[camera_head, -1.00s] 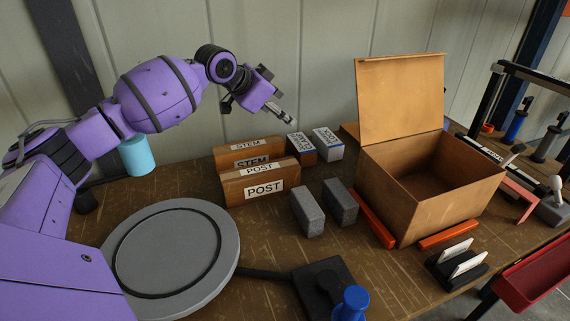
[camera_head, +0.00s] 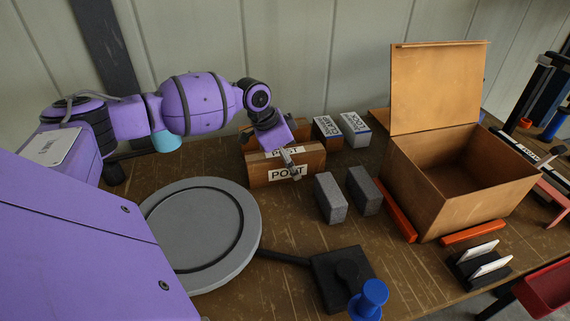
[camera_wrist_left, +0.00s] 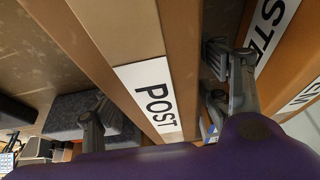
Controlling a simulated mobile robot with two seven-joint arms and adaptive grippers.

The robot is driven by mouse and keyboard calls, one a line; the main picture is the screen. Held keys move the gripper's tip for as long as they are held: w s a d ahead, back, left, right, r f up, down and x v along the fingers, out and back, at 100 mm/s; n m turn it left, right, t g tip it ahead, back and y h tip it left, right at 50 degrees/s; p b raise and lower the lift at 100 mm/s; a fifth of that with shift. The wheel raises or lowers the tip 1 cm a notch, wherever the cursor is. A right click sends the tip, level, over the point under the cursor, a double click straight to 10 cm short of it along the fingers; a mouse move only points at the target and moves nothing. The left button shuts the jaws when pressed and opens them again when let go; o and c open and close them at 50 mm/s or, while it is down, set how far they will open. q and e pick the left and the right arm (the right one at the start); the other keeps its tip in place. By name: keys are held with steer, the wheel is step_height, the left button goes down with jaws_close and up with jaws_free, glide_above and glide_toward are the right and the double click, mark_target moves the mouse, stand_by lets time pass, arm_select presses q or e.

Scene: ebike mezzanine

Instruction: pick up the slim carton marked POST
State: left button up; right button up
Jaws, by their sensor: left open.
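The slim brown carton marked POST (camera_head: 311,162) stands upright on the bench, with a white label on its front and top. My left gripper (camera_head: 291,165) is open right over it, with a finger in front of its label. In the left wrist view the POST carton (camera_wrist_left: 124,32) runs between the two spread fingers of the gripper (camera_wrist_left: 158,85), one on each side with gaps. The carton marked STEM (camera_wrist_left: 296,35) lies close beyond the right finger there. In the head view my arm mostly hides STEM. My right gripper is not in view.
Two grey blocks (camera_head: 330,198) stand right of the carton. Two small labelled boxes (camera_head: 354,129) stand behind. An open brown box (camera_head: 465,212) with a raised lid is further right, and a round grey turntable (camera_head: 200,230) is at front left.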

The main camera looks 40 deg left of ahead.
arm_select(q)
steer(key=shift+w+d+f, duration=0.1)
steer(key=shift+w+f, duration=0.1)
steer(key=shift+f, duration=0.35)
steer(key=c, duration=1.7)
steer(key=shift+r, duration=0.1)
jaws_close()
steer(key=shift+r, duration=0.1)
